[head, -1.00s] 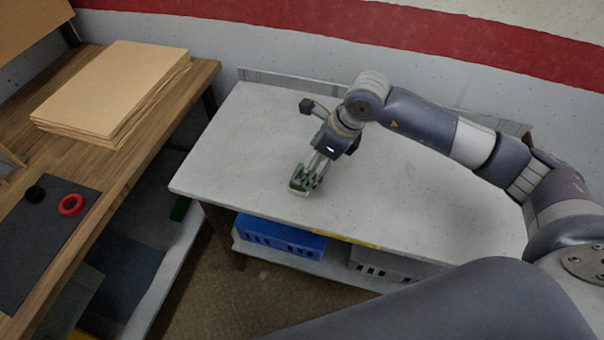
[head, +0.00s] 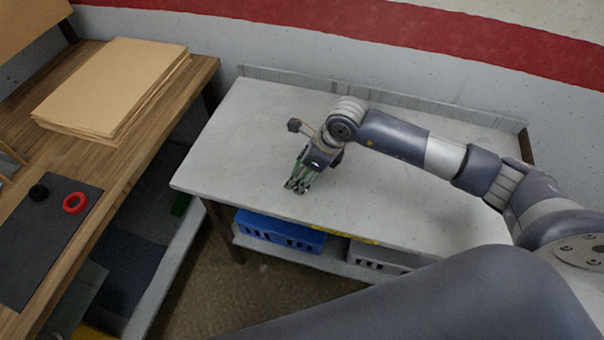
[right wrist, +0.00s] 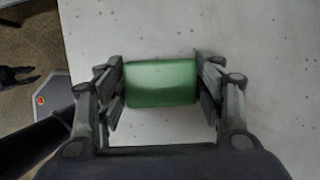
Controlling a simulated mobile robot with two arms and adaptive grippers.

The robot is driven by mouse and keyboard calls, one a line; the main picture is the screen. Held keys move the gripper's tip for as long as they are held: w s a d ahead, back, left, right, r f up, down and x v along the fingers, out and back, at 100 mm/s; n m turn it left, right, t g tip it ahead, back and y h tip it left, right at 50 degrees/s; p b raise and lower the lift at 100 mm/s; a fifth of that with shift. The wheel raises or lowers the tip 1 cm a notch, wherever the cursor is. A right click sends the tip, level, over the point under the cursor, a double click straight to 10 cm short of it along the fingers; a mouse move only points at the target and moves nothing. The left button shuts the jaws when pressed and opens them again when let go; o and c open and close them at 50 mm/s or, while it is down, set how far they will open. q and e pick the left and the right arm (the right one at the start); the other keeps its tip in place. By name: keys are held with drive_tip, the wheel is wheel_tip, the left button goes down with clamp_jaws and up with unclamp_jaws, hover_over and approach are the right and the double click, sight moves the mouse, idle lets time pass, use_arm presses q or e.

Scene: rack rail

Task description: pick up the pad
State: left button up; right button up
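The pad (right wrist: 162,83) is a small green block. In the right wrist view it sits between the two fingers of my right gripper (right wrist: 161,88), with a finger against each side. The right gripper looks shut on it. In the head view the right gripper (head: 296,186) points down over the left part of the light grey table (head: 420,205). There its fingers hide most of the pad, and only a little green shows. I cannot tell whether the pad touches the tabletop.
A wooden bench (head: 180,100) stands at the left with a cardboard stack (head: 110,85), a dark mat (head: 40,240), a red ring (head: 75,203) and a black ring (head: 38,192). A blue crate (head: 280,232) and a grey crate (head: 378,256) are below the table. The tabletop around the gripper is clear.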

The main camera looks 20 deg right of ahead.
use_arm(q)
drive_tip(key=shift+w, duration=0.1)
use_arm(e)
drive_tip(key=shift+c, duration=0.2)
